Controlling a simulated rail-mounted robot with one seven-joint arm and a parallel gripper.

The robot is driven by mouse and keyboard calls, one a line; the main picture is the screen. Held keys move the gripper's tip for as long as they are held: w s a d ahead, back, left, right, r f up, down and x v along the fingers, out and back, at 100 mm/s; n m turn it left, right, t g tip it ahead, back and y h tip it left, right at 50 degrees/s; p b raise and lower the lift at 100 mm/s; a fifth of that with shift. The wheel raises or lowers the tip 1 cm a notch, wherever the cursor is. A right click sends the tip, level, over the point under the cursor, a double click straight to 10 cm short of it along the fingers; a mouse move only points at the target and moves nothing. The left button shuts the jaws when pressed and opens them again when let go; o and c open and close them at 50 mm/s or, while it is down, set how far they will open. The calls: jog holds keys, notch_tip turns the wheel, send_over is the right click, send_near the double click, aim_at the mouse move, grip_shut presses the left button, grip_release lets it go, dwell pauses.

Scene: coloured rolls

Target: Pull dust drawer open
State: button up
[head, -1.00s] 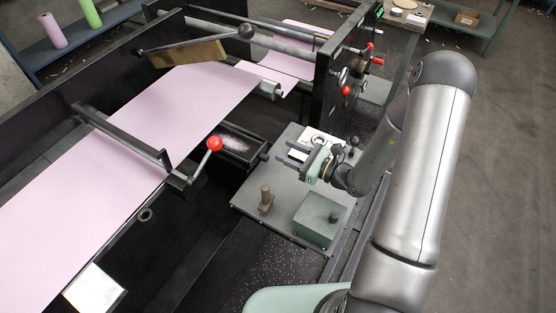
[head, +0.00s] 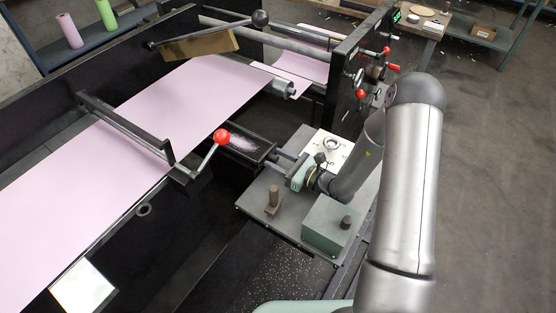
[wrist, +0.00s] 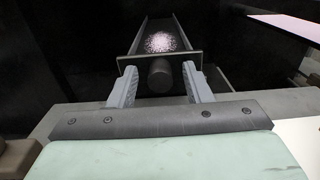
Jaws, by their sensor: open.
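The dust drawer (head: 243,146) is a narrow dark tray with a heap of pale pink dust in it, beside the machine's side plate. In the wrist view the drawer (wrist: 181,36) lies straight ahead, its front plate facing me. A round dark knob (wrist: 159,72) sits on the front plate. My gripper (head: 279,160) points at the drawer front from the right. In the wrist view my gripper (wrist: 159,86) is open, with one grey finger on each side of the knob. The fingers look apart from the knob; whether either touches it I cannot tell.
A grey plate (head: 262,220) under my gripper carries a brown peg (head: 273,198), a green box (head: 326,224) with a dark knob and a white panel with a ring (head: 333,143). A red-balled lever (head: 221,136) stands just left of the drawer. Pink web (head: 120,140) runs along the machine.

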grip_shut()
jog(key=b+v, duration=0.1)
jog(key=v, duration=2)
jog(key=shift+w+f, duration=0.1)
grip_release()
jog(key=b+v, duration=0.1)
jog(key=v, duration=1.6)
jog(key=shift+d, duration=0.2)
